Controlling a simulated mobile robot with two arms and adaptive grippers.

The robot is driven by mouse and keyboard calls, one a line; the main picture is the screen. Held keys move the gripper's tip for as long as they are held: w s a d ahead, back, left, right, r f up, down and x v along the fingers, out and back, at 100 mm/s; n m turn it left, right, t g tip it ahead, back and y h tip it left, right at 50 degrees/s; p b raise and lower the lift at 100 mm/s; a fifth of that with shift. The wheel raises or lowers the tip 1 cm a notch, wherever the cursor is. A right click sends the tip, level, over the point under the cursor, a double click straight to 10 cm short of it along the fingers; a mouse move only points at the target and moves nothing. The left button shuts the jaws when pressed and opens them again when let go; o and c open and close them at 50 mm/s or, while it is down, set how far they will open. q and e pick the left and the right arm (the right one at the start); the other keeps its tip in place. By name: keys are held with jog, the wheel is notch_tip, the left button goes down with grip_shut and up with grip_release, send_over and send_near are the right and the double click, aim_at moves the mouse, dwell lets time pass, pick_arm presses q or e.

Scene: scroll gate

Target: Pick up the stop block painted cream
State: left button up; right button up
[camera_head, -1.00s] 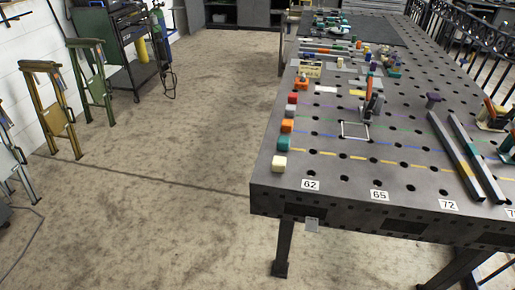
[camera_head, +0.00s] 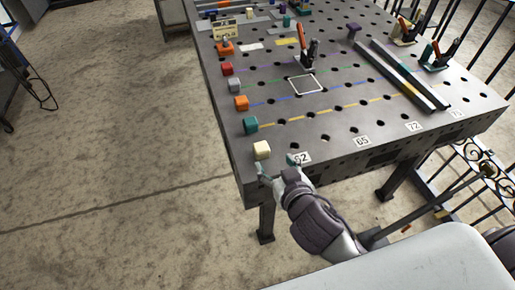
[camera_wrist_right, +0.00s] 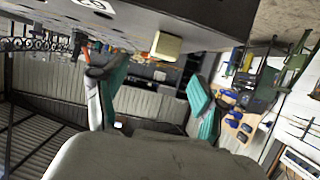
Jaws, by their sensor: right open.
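The cream stop block (camera_head: 262,150) sits on the near left corner of the dark perforated table (camera_head: 330,122). It is the nearest of a row of coloured blocks along the left edge. My right gripper (camera_head: 277,164) is open and empty at the table's front edge, just on the near side of the cream block. In the right wrist view the cream block (camera_wrist_right: 166,46) shows beyond and between the two teal-padded fingers of my right gripper (camera_wrist_right: 155,82), apart from them. My left gripper is not in view.
A teal block (camera_head: 250,125), orange block (camera_head: 241,103), grey block (camera_head: 235,85) and red block (camera_head: 227,69) stand behind the cream one. A white label 62 (camera_head: 302,158) lies right of it. Two long bars (camera_head: 402,75) and toggle clamps (camera_head: 307,50) are farther right.

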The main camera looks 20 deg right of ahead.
aim_at(264, 153)
jog(key=x, duration=0.4)
jog(key=shift+w+a, duration=0.1)
jog(key=shift+a, duration=0.05)
jog(key=shift+w+f, duration=0.25)
jog(key=shift+w, duration=0.15)
jog(key=x, duration=0.2)
jog(key=p+x, duration=0.1)
jog(key=x, duration=0.1)
jog(key=shift+w+a+f, duration=0.2)
jog(key=shift+a+f, duration=0.05)
jog(key=shift+f, duration=0.1)
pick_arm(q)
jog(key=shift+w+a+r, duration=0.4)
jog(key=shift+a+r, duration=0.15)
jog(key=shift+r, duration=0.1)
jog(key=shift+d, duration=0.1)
pick_arm(e)
jog(key=shift+s, duration=0.1)
jog(key=shift+c, duration=1.2)
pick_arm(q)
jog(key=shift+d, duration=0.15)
pick_arm(e)
jog(key=shift+r, duration=0.1)
grip_shut()
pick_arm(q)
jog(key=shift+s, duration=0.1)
